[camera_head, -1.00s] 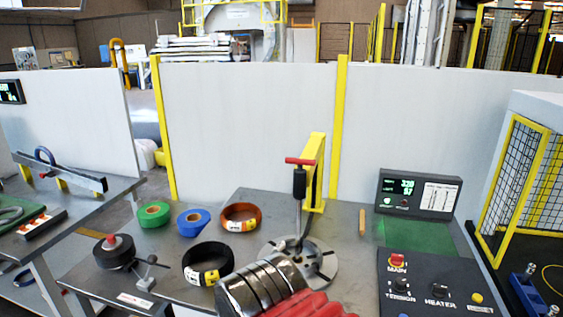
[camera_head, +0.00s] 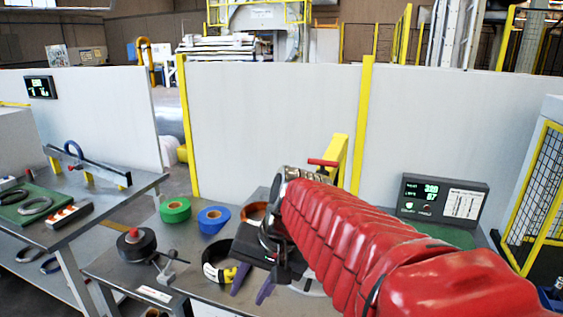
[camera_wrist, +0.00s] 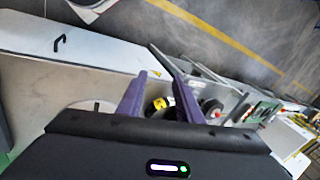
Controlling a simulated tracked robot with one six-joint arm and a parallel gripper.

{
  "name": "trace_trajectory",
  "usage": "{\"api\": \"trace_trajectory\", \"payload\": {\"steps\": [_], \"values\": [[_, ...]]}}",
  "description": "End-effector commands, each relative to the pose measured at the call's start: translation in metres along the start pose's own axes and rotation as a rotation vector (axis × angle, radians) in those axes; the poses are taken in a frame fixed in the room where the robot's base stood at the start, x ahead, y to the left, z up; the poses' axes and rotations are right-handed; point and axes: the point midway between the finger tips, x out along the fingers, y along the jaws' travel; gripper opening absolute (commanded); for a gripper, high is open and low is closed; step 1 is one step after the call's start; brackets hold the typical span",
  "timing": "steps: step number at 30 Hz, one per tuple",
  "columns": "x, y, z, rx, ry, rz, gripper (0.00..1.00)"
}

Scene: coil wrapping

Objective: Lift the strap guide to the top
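The strap guide seems to be the slider with a red handle (camera_head: 323,162) by the yellow post (camera_head: 342,150). Only its red top shows in the head view; my arm covers the dark body seen below it earlier. My gripper (camera_head: 249,294) has two purple fingers spread apart, pointing down in front of the post, with nothing between them. In the wrist view the fingers (camera_wrist: 160,82) are also apart. The round turntable under the post is mostly hidden by my arm.
A black coil (camera_head: 212,274) with a yellow label lies just left of my gripper. Green (camera_head: 175,209), blue (camera_head: 213,219) and copper (camera_head: 253,212) rolls lie behind. A dark roll (camera_head: 136,245) stands at left. A display (camera_head: 441,198) stands right of the post.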

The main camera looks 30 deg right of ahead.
Motion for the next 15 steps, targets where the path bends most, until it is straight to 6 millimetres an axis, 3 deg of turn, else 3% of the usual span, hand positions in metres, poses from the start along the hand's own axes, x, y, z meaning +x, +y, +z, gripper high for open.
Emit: {"api": "trace_trajectory", "payload": {"steps": [8,15], "values": [[-0.003,0.012,-0.069,0.356,-0.095,-0.116,0.33],[-0.009,0.038,-0.133,0.642,-0.167,-0.246,0.33]]}}
